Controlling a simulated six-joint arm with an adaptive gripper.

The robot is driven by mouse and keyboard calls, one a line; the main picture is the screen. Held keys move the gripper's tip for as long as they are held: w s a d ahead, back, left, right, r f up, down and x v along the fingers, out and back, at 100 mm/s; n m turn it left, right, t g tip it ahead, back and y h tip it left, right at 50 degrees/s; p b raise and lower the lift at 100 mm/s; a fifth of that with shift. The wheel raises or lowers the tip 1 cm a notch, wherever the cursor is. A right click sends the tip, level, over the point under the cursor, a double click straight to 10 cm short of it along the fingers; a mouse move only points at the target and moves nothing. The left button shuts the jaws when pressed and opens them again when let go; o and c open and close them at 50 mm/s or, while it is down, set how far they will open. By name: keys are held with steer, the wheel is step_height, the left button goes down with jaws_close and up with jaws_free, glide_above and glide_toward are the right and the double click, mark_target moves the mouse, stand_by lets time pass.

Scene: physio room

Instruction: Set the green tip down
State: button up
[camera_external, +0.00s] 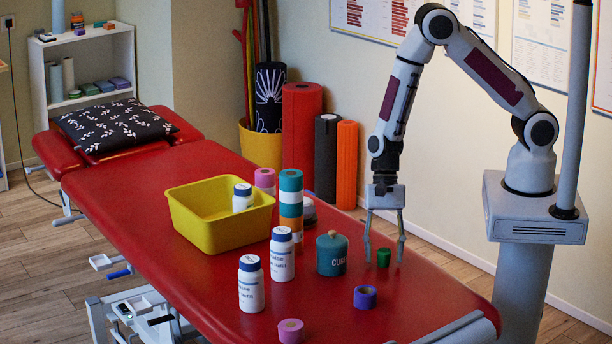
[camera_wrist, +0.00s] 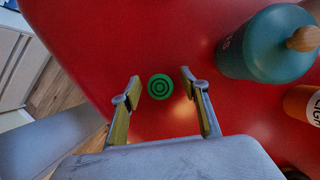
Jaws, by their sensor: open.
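The green tip (camera_external: 384,257) is a small green piece that stands on the red table (camera_external: 330,240), right of the teal jar. In the wrist view the green tip (camera_wrist: 160,87) shows from above as a round top with dark rings. My gripper (camera_external: 384,258) points straight down with its two fingers spread, one on each side of the tip. In the wrist view my gripper (camera_wrist: 160,80) is open, with a gap between each finger and the tip. Nothing is held.
A teal jar (camera_external: 332,255) with a wooden knob stands close left of my gripper. A purple roll (camera_external: 365,297), pink roll (camera_external: 291,331), white bottles (camera_external: 251,285), stacked rolls (camera_external: 291,195) and a yellow bin (camera_external: 222,238) stand farther left and forward. The table's right side is clear.

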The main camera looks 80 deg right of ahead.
mark_target(384, 250)
steer(key=c, duration=1.1)
steer(key=shift+r, duration=0.1)
steer(key=shift+r, duration=4.9)
